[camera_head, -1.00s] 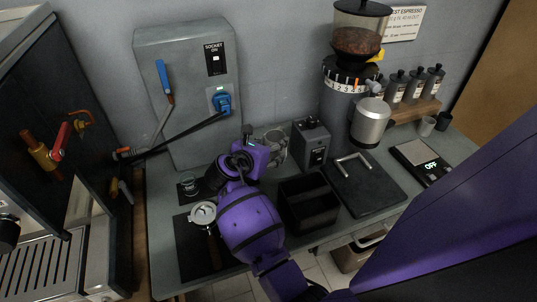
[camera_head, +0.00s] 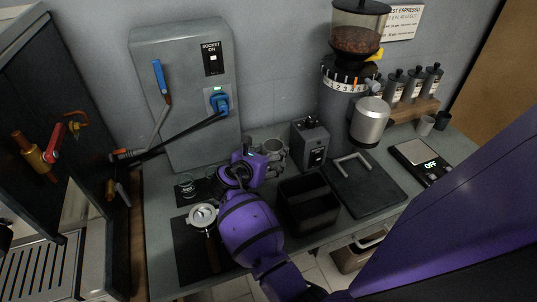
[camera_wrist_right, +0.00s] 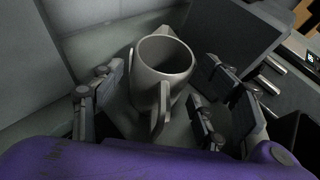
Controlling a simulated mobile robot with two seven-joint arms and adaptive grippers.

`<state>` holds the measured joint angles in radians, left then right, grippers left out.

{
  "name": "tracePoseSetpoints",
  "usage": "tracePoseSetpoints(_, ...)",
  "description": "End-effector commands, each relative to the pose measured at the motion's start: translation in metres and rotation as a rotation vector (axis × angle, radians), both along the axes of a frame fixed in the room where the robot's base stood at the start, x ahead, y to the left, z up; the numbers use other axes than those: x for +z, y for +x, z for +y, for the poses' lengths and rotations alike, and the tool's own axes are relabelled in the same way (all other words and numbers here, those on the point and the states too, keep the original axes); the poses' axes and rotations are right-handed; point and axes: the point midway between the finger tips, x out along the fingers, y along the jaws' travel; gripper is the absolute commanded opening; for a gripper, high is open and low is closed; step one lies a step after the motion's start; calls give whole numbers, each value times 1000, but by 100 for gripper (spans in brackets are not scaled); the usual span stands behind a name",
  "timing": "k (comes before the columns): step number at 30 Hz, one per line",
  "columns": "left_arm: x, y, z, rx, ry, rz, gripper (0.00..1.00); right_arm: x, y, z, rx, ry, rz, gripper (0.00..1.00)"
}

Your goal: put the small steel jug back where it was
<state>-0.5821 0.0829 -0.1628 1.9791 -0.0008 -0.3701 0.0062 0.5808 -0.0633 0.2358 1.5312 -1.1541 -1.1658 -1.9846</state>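The small steel jug (camera_head: 272,146) stands upright on the grey counter near the wall, left of a small dark box with a switch. In the right wrist view the jug (camera_wrist_right: 163,62) has its open mouth up and its handle toward me. My right gripper (camera_head: 274,163) is just in front of it. In the right wrist view its fingers (camera_wrist_right: 158,112) are spread, one on each side of the handle, with visible gaps, so the gripper is open. The jug's lower part is partly hidden in the head view. My left gripper is not in view.
The switch box (camera_head: 311,143), a black open bin (camera_head: 308,203) and the grinder (camera_head: 345,110) stand to the right. A wall box with a blue plug (camera_head: 219,101) is behind.

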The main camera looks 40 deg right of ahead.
Motion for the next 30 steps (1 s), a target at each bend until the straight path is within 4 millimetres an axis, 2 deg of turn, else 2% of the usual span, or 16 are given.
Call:
tracePoseSetpoints(11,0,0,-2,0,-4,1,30,3,0,1,0,1,0,71)
tracePoseSetpoints(16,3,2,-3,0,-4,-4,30,13,-11,22,1,3,-1,71)
tracePoseSetpoints(24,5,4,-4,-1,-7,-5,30,37,-35,70,1,3,-2,71)
tracePoseSetpoints(30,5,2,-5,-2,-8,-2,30,47,-47,92,1,1,-1,71)
